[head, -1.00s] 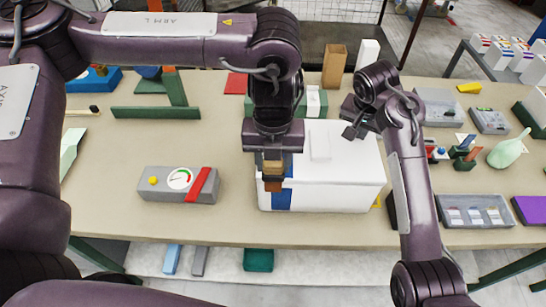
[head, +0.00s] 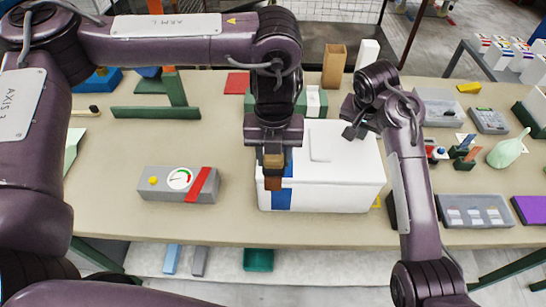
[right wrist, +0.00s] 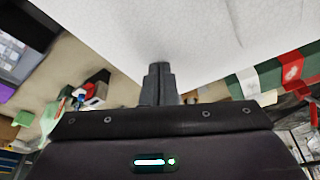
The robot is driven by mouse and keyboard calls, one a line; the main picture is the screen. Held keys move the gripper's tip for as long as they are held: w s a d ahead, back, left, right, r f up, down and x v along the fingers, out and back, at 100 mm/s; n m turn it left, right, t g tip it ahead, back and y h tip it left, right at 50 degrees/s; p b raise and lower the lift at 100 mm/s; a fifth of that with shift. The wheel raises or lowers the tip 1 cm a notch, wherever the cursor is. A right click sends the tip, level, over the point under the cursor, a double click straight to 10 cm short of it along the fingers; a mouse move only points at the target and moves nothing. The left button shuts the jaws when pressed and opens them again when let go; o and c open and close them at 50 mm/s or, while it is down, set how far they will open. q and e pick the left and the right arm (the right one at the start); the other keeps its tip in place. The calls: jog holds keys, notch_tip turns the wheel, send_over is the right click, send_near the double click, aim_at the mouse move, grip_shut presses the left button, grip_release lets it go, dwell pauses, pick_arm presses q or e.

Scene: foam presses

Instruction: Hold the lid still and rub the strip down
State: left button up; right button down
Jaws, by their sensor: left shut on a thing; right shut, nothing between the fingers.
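A white box with a lid (head: 345,165) stands in the middle of the table, and its white top also fills the upper right wrist view (right wrist: 200,30). A blue strip (head: 281,199) runs down the box's left part, over the top and front. My left gripper (head: 273,148) is shut on a brown block (head: 273,168) at the strip, hiding part of it; I cannot tell whether the block touches. My right gripper (head: 350,133) is shut and empty at the lid's far right; its fingertips (right wrist: 160,70) appear to meet the white surface.
A grey gauge box (head: 165,193) with a red band lies left of the white box. A green stand (head: 155,112) is behind it. A clear case (head: 475,226) and a pale green bottle (head: 508,150) are at the right.

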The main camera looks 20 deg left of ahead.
pick_arm(q)
jog(key=shift+w+a, duration=0.2)
jog(key=shift+w, duration=0.4)
jog(key=shift+w+a, duration=0.2)
jog(key=shift+w, duration=0.4)
jog(key=shift+r, duration=0.75)
jog(key=shift+s+d, duration=0.2)
jog(key=shift+s, duration=0.45)
jog(key=shift+s+d, duration=0.2)
jog(key=shift+s, duration=0.5)
jog(key=shift+s+d, duration=0.2)
jog(key=shift+s, duration=0.45)
jog(key=shift+f, duration=0.85)
